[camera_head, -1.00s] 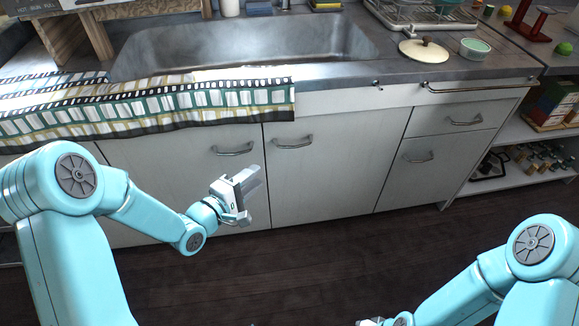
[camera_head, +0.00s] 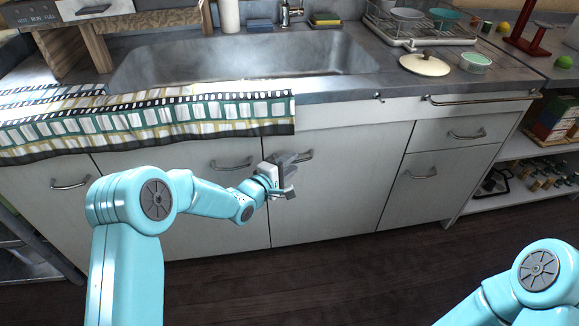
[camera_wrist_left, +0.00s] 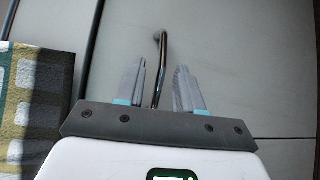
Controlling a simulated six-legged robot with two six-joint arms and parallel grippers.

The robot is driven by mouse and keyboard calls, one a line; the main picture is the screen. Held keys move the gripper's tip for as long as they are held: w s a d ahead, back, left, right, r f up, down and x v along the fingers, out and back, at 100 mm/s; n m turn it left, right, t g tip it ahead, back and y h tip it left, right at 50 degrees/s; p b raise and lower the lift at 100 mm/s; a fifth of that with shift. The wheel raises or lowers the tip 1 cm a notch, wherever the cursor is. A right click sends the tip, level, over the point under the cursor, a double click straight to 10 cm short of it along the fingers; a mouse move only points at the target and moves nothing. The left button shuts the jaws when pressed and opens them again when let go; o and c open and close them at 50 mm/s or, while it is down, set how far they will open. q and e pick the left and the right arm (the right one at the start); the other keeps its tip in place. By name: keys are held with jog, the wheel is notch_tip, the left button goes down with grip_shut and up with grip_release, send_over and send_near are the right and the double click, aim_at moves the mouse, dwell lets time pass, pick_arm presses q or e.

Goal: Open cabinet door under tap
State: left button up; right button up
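The tap (camera_head: 287,12) stands behind the sink, above the pale cabinet doors. The cabinet door (camera_head: 340,190) right of the centre seam is closed. Its metal handle (camera_head: 307,154) is partly hidden by my left gripper (camera_head: 293,161) in the head view. In the left wrist view, my left gripper (camera_wrist_left: 160,75) is open, with one finger on each side of the handle (camera_wrist_left: 161,52). I cannot tell whether a finger touches it. The neighbouring door (camera_head: 180,190), with its own handle (camera_head: 231,164), is also closed. My right gripper is out of view.
A patterned towel (camera_head: 150,125) hangs over the counter edge at left, close beside the left gripper (camera_wrist_left: 35,105). A rail (camera_head: 480,100) runs along the counter front at right. Drawers (camera_head: 455,133) and an open shelf (camera_head: 535,190) lie further right. The dark floor (camera_head: 330,285) in front looks clear.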

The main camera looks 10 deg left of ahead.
pick_arm(q)
grip_shut()
dwell(1.5)
